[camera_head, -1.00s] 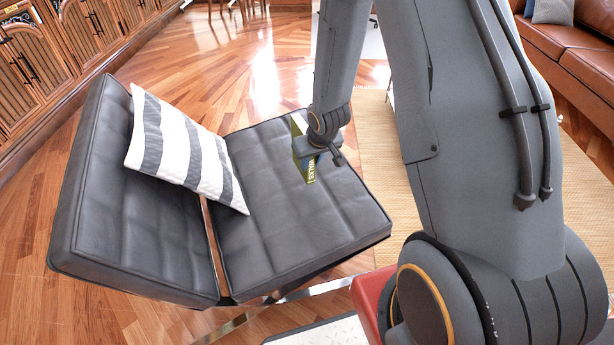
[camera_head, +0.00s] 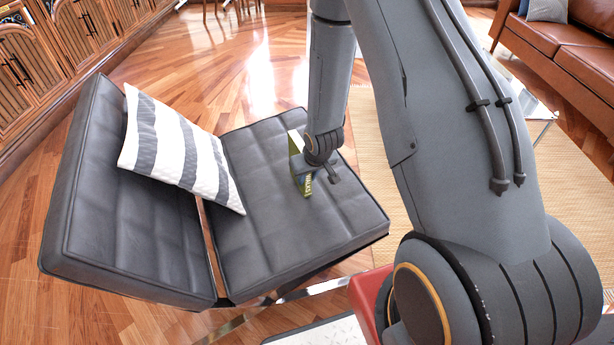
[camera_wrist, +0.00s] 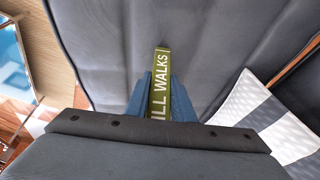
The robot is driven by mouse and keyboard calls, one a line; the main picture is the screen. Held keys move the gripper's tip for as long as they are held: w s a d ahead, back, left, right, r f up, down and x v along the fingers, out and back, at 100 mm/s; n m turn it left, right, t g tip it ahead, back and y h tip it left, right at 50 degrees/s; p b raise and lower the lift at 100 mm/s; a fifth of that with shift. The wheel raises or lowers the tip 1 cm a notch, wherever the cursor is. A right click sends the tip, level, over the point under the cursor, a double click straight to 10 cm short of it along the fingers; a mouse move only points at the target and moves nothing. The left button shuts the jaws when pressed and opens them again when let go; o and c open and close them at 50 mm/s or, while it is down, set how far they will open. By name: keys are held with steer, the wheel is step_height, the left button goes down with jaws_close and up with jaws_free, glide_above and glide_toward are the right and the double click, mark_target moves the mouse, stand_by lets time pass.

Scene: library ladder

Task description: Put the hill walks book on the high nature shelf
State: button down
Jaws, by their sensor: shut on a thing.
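The hill walks book (camera_head: 307,186) is green, with pale letters on its spine. In the wrist view the book (camera_wrist: 160,84) stands between blue fingers, and the letters "ILL WALKS" can be read. My gripper (camera_wrist: 159,100) is shut on the book from above. In the head view my gripper (camera_head: 305,172) is over the seat of the dark grey chair (camera_head: 335,225), and I cannot tell whether the book touches the cushion. Part of the book is hidden by my gripper. No nature shelf can be made out in either view.
A striped grey and white pillow (camera_head: 180,145) leans on the chair's backrest, left of the book. Wooden cabinets (camera_head: 75,45) line the upper left. A brown leather sofa (camera_head: 560,60) is at the upper right, beyond a woven rug (camera_head: 385,185). Open wood floor lies behind the chair.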

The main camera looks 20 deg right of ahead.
steer(key=shift+f, duration=0.15)
steer(key=c, duration=1.5)
jaws_free()
steer(key=s+d+r+p, duration=0.1)
steer(key=s+r, duration=0.2)
steer(key=r, duration=0.3)
steer(key=s+d+r+g+h, duration=0.1)
steer(key=s+r, duration=0.2)
steer(key=r, duration=0.4)
steer(key=s+d+r+p, duration=0.1)
steer(key=s+r, duration=0.1)
steer(key=r, duration=0.4)
steer(key=s+r+g, duration=0.1)
steer(key=s+r, duration=0.3)
steer(key=s, duration=0.1)
steer(key=s+a+r+m+g, duration=0.1)
steer(key=s+r, duration=0.4)
steer(key=s, duration=0.1)
steer(key=s+a+r+m+g, duration=0.1)
steer(key=s+r, duration=0.3)
steer(key=s, duration=0.2)
steer(key=shift+s+r+g+y, duration=0.15)
steer(key=shift+s+g+y, duration=0.1)
steer(key=shift+g+y, duration=0.05)
